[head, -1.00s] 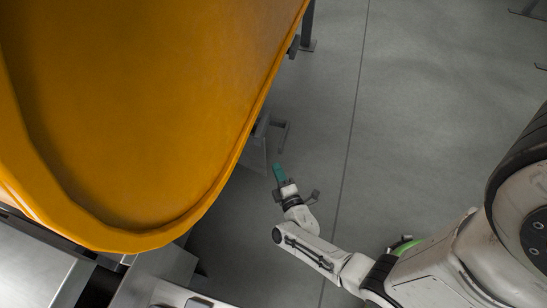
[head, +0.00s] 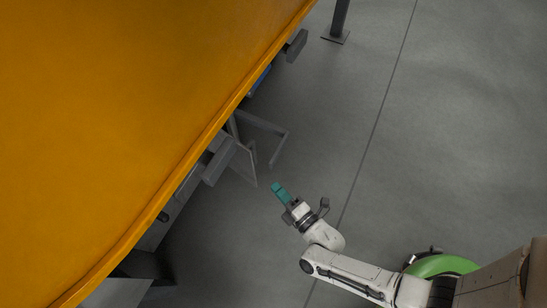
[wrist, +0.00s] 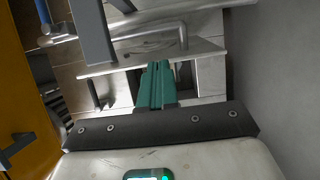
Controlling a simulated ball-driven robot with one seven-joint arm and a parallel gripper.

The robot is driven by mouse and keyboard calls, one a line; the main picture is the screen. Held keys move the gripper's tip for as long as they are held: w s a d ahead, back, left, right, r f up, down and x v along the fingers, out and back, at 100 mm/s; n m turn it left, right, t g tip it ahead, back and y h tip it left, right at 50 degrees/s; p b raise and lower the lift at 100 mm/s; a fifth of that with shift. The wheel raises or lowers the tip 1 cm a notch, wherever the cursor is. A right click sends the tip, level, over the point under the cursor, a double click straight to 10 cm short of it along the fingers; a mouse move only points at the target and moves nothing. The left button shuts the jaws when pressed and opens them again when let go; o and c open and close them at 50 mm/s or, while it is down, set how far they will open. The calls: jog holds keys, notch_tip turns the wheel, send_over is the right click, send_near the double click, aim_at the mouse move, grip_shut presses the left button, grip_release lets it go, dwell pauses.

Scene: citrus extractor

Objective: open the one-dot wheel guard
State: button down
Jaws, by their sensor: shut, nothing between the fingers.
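My gripper (head: 281,191) has teal fingers and is shut and empty. In the head view it is over the floor, just right of and below a grey hinged-looking panel (head: 243,163) that sticks out under the orange body, with a visible gap. In the wrist view the shut teal fingers (wrist: 156,86) point at a pale metal plate (wrist: 205,50) with a bar handle (wrist: 150,32) across it. Whether they touch it I cannot tell. I see no dot marks, so I cannot tell which part is the one-dot wheel guard.
A large orange body (head: 110,110) overhangs the left side of the head view and hides much beneath it. A grey bracket (head: 275,135) juts out beyond the panel. A support leg (head: 338,25) stands at the top. The grey floor (head: 430,140) on the right is clear.

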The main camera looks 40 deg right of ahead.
jog(key=w+b, duration=0.3)
jog(key=w, duration=0.7)
jog(key=shift+d+b, duration=0.3)
jog(key=shift+d, duration=0.15)
